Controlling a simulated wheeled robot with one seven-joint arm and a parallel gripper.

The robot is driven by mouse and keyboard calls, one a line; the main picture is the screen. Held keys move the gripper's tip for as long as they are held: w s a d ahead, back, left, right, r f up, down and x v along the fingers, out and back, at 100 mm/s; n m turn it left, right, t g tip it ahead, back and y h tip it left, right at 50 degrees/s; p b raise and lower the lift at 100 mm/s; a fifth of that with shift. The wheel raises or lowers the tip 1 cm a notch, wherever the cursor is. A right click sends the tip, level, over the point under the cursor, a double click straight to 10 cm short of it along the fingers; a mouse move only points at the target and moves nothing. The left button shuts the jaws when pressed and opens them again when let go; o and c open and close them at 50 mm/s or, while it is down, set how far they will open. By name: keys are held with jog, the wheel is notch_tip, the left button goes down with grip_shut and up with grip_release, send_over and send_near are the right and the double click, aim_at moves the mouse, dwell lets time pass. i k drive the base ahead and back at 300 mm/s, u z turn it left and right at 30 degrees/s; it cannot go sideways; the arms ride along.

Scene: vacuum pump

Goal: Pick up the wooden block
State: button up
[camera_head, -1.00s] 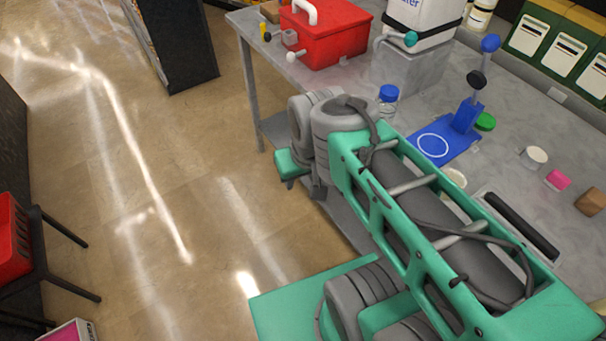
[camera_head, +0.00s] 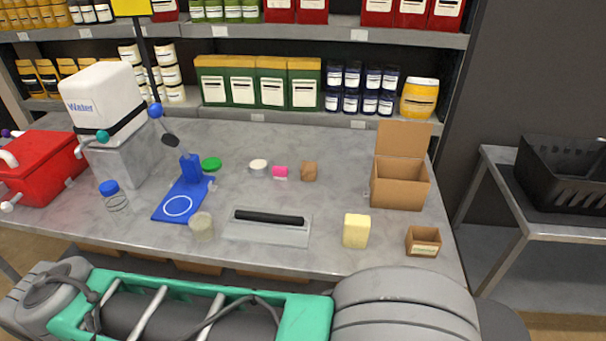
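My green and grey arm lies across the bottom of the view, in front of the table's near edge. My gripper is not in view, so its state and its distance from the block cannot be seen.
A blue stand (camera_head: 183,200) is to the left. Shelves line the back.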

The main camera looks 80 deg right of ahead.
aim_at(309, 169)
jog(key=u, duration=1.45)
jog(key=i, duration=0.65)
jog(key=z, duration=4.45)
jog(key=i, duration=0.5)
jog(key=z, duration=0.05)
